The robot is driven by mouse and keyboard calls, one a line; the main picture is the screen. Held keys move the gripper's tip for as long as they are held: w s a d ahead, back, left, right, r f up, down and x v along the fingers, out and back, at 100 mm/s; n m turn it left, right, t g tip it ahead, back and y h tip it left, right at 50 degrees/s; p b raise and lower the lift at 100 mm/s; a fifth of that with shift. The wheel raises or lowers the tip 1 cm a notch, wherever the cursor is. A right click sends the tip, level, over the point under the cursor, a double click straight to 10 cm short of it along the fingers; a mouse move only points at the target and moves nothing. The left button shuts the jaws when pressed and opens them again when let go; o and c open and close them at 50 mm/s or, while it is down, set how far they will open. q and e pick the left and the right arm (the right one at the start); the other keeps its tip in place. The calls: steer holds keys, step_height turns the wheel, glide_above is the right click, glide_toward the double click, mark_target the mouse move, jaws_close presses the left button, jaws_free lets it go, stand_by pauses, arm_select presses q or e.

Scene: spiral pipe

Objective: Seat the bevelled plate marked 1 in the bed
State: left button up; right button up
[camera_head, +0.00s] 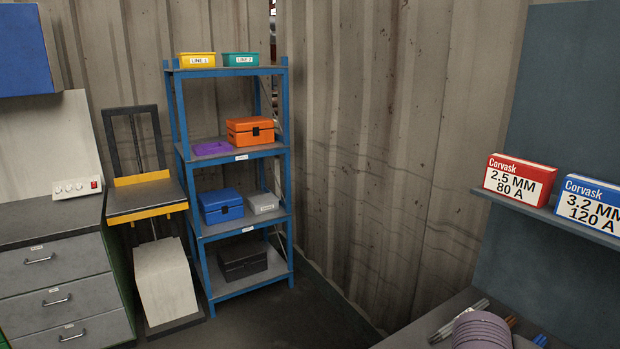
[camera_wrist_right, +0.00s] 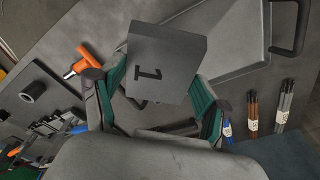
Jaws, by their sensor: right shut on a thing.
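The plate marked 1 (camera_wrist_right: 155,70) is dark grey with a black "1" on its face. In the right wrist view it sits between the green-padded fingers of my right gripper (camera_wrist_right: 158,88), which is shut on it. The plate is held above a grey work surface, and I cannot tell how high. I cannot make out the bed in either view. My left gripper is in neither view, and the head view shows no gripper.
The head view shows a blue shelf rack (camera_head: 190,235) and electrode boxes (camera_head: 520,178).

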steer(key=n, duration=0.2)
steer(key=a+n, duration=0.1)
steer(key=n, duration=0.1)
steer(key=shift+w+r+n+t, duration=0.1)
steer(key=shift+r+n+t, duration=0.1)
steer(key=shift+n+t, duration=0.1)
steer(key=n, duration=0.4)
steer(key=a+n, duration=0.1)
steer(key=n, duration=0.1)
steer(key=shift+w+r+t, duration=0.1)
steer(key=shift+r+t, duration=0.15)
steer(key=shift+t, duration=0.15)
steer(key=n, duration=0.4)
steer(key=a+n, duration=0.1)
steer(key=shift+a+r+n+y, duration=0.1)
steer(key=shift+r+n+y, duration=0.15)
steer(key=shift+n+y, duration=0.15)
steer(key=n, duration=0.2)
steer(key=a+n, duration=0.1)
steer(key=n, duration=0.1)
steer(key=shift+r+n+y, duration=0.2)
steer(key=shift+n+y, duration=0.1)
steer(key=shift+d, duration=0.1)
